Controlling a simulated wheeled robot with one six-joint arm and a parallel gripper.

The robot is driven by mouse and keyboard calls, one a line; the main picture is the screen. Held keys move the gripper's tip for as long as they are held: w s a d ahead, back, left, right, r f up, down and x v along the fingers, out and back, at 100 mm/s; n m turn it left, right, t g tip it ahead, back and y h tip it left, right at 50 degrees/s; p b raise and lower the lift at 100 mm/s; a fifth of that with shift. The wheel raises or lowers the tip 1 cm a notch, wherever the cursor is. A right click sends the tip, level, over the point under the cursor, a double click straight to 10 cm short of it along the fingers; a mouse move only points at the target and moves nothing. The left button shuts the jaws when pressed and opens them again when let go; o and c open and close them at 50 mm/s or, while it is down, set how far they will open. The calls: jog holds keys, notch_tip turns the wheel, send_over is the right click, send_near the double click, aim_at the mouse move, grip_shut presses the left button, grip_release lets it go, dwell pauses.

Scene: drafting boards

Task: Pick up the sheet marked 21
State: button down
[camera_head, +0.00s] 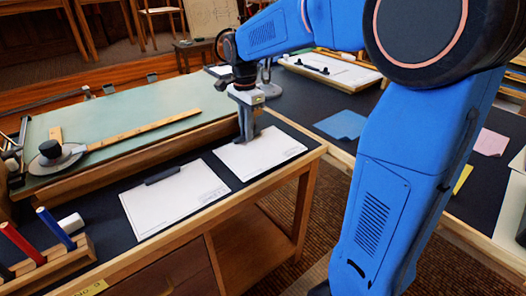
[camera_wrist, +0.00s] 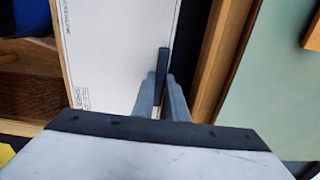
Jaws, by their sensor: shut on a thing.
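A white sheet (camera_head: 268,154) lies on the dark top of the near desk, close to its right end. It fills much of the wrist view (camera_wrist: 105,50), with a thin border line and small print too small to read, so I cannot confirm a 21. My gripper (camera_head: 246,138) points down at the sheet's far edge. In the wrist view my gripper (camera_wrist: 160,92) is shut on a dark upright grip bar (camera_wrist: 164,62) at the sheet's edge. A second white sheet (camera_head: 170,208) with a dark bar (camera_head: 162,175) lies to the left. I cannot tell whether the held sheet is lifted.
A green drafting board (camera_head: 130,115) with a wooden rule (camera_head: 150,130) stands behind the sheets. A wooden rack (camera_head: 50,262) with coloured tubes is at lower left. A blue sheet (camera_head: 342,124) and a pink sheet (camera_head: 490,142) lie on the right-hand table.

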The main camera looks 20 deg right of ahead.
jog(key=shift+r, duration=0.25)
jog(key=shift+s+d+r, duration=0.1)
jog(key=shift+s+r, duration=0.05)
jog(key=shift+r, duration=0.85)
jog(key=shift+s+a+r, duration=0.1)
jog(key=shift+s+r, duration=0.1)
jog(key=shift+r, duration=0.75)
jog(key=shift+s+d+r, duration=0.1)
jog(key=shift+s+r, duration=0.05)
jog(key=shift+r, duration=0.85)
